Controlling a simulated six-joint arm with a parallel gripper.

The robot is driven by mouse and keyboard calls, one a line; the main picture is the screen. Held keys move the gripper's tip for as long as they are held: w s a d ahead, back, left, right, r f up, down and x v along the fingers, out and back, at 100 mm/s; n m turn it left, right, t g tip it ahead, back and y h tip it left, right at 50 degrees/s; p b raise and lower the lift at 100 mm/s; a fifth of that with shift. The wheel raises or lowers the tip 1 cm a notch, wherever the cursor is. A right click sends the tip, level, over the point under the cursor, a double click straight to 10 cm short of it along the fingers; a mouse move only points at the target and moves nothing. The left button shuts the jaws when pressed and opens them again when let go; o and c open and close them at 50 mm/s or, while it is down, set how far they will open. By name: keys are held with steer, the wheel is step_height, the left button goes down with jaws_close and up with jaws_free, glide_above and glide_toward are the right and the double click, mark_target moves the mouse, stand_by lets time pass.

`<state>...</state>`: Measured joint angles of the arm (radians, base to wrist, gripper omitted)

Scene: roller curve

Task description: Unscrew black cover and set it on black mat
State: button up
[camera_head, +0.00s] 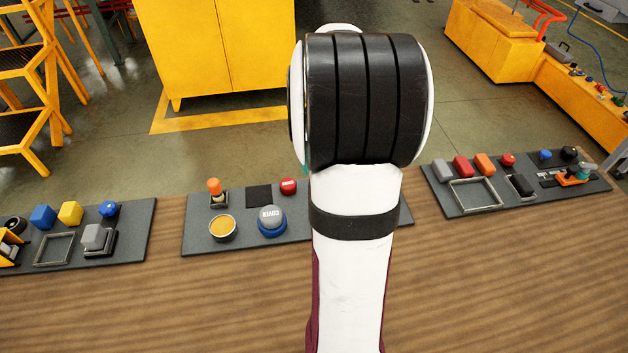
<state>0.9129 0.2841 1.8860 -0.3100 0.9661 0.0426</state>
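A small square black mat (259,196) lies on the middle grey board (200,240), with nothing on it. No black cover shows clearly on this board. A grey cap marked COVER (271,216) sits on a round blue base in front of the mat. My own white arm with black bands hides the right part of this board. My gripper is not visible, so whether it holds anything cannot be told.
Near the mat are an orange-topped piece (214,188), a red round cap (288,186) and a round dish with yellow contents (222,228). Left (130,250) and right (450,207) boards hold blocks, frames and knobs. The wooden tabletop (200,310) in front is clear.

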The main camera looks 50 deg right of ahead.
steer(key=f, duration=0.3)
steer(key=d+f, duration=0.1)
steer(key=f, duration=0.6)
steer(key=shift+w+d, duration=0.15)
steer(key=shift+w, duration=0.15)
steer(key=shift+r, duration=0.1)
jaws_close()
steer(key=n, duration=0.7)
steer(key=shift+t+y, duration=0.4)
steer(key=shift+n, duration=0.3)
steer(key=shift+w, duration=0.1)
